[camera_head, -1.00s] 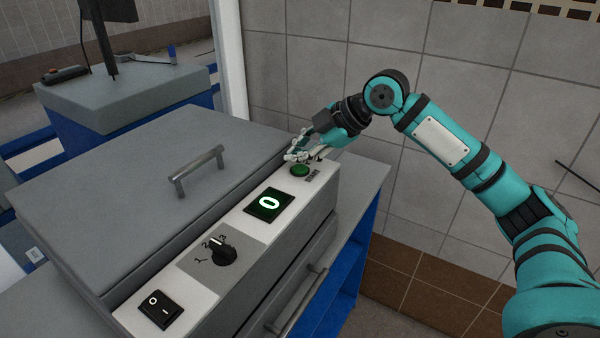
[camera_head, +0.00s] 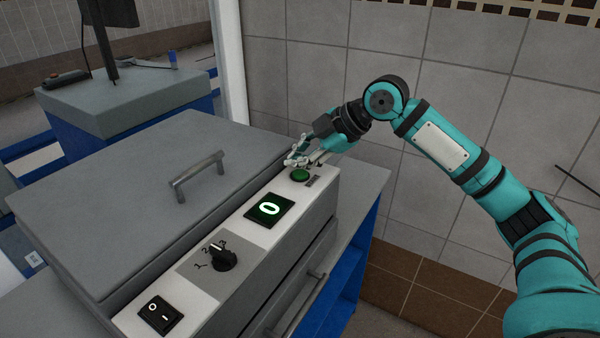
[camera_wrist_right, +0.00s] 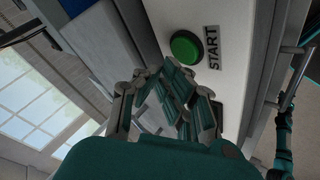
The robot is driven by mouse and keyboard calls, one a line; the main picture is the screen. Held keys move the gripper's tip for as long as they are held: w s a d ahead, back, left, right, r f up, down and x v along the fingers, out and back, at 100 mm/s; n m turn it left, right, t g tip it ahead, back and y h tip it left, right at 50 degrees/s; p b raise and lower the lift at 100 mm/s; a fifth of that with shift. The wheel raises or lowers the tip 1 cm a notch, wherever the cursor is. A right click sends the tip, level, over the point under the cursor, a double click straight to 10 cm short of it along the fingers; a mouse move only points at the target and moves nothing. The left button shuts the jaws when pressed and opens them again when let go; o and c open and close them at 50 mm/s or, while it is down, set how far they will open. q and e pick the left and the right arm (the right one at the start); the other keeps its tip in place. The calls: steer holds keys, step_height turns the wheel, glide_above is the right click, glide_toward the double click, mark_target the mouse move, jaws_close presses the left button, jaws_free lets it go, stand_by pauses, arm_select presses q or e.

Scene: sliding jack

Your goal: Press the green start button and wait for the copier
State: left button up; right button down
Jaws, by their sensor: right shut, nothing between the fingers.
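The copier (camera_head: 135,190) is a grey machine with a closed lid and a white control strip. The round green start button (camera_head: 300,174) is at the far end of the strip. It also shows in the right wrist view (camera_wrist_right: 186,47), beside a START label (camera_wrist_right: 212,47). The black display (camera_head: 269,208) reads a glowing 0. My right gripper (camera_head: 292,162) is shut and empty, just above and beside the button. In the right wrist view its fingers (camera_wrist_right: 170,75) are below the button in the picture, and the button is uncovered. My left gripper is not in view.
The strip also holds a dial (camera_head: 222,257) marked with numbers and a black rocker switch (camera_head: 160,314). A lid handle (camera_head: 197,174) stands up from the lid. A tiled wall (camera_head: 300,70) is behind. A blue-sided table (camera_head: 130,110) stands at the back left.

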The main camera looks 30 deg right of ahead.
mark_target(299, 175)
stand_by(0.3)
steer(key=shift+f, duration=0.45)
steer(key=shift+f, duration=0.45)
stand_by(0.7)
steer(key=shift+r, duration=0.1)
steer(key=shift+r+p, duration=0.8)
steer(key=shift+p, duration=0.2)
step_height(299, 175, up, 5)
steer(key=p, duration=0.5)
